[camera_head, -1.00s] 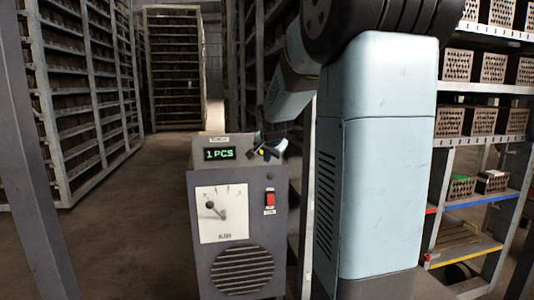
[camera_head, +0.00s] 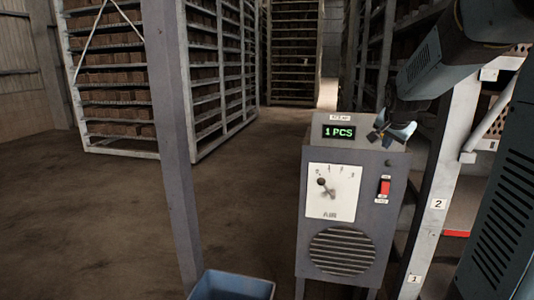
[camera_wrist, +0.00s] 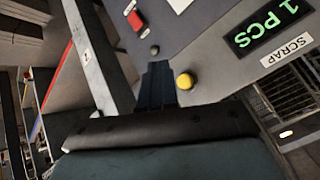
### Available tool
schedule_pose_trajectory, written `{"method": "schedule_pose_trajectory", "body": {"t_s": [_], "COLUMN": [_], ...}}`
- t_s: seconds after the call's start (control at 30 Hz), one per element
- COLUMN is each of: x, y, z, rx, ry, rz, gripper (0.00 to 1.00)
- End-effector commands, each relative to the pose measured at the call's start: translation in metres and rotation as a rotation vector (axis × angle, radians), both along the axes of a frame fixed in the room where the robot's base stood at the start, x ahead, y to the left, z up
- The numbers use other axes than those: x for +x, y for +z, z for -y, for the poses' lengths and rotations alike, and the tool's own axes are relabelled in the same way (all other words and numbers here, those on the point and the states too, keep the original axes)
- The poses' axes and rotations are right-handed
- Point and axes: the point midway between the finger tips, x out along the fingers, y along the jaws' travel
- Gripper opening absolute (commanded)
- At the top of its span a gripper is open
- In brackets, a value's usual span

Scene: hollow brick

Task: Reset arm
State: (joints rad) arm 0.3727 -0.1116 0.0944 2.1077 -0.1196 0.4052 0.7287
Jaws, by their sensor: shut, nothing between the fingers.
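My arm comes in from the upper right of the head view, bent over the grey control box. My gripper (camera_head: 391,133) is at the box's upper right corner, near its top edge. In the wrist view my gripper (camera_wrist: 157,70) shows as dark fingers shut together, with nothing between them. The grey control box (camera_head: 397,230) has a green display reading 1 PCS (camera_head: 339,132), a dial, a red switch (camera_head: 384,187) and a speaker grille. A yellow round knob (camera_wrist: 184,82) sits close beside the fingers in the wrist view; I cannot tell whether they touch.
A blue bin (camera_head: 232,286) stands on the floor left of the box. A grey post (camera_head: 172,130) rises left of centre. Tall racks of bricks (camera_head: 120,85) stand behind. A white shelf frame (camera_head: 437,190) is close on the right. The floor at left is clear.

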Motion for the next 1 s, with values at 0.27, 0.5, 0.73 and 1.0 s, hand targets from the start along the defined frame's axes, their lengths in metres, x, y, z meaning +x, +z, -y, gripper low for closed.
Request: {"method": "schedule_pose_trajectory", "body": {"t_s": [0.27,0.5,0.73,1.0], "x": [-0.091,-0.173,-0.247,-0.29], "y": [0.012,0.005,-0.012,-0.027], "z": [-0.07,-0.114,-0.144,-0.157], "rx": [-0.104,-0.181,-0.241,-0.274], "ry": [0.232,0.449,0.661,0.798], "rz": [-0.113,-0.2,-0.266,-0.303], "gripper": [0.0,0.0,0.0,0.0]}}
